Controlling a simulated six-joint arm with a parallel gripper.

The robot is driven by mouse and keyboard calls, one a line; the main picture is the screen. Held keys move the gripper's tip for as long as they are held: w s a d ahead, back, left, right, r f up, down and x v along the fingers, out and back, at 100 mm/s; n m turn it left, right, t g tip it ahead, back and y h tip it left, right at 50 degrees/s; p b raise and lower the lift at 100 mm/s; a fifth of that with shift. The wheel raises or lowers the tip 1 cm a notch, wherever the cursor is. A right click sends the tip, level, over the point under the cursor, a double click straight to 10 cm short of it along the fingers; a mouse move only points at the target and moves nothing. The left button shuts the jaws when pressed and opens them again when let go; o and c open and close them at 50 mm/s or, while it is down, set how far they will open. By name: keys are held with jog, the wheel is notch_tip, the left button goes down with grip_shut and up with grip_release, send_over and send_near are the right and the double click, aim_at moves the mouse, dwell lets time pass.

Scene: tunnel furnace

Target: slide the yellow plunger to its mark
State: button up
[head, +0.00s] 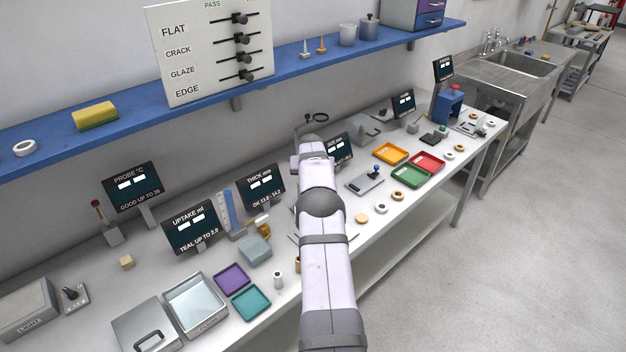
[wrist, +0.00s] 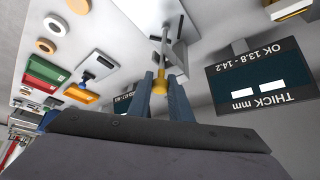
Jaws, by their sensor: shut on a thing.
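In the wrist view my gripper (wrist: 164,80) has its two blue-grey fingers closed on the yellow plunger (wrist: 160,86), whose yellow end shows between them. A thin grey rod (wrist: 165,46) runs on from the yellow part toward a light grey metal fixture (wrist: 178,52) against the wall side. I cannot make out the plunger's mark. In the head view my own arm hides the plunger and the fingertips.
The thickness display (wrist: 257,82) stands close beside the gripper in the wrist view; it also shows in the head view (head: 261,186). Orange (head: 391,153), green (head: 409,175) and red (head: 427,162) trays lie farther right. The blue shelf (head: 290,67) runs above the bench.

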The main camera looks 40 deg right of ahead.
jog(key=shift+r+p, duration=0.75)
jog(key=shift+r, duration=0.8)
jog(key=o, duration=1.7)
jog(key=shift+f, duration=0.1)
jog(key=v, duration=0.7)
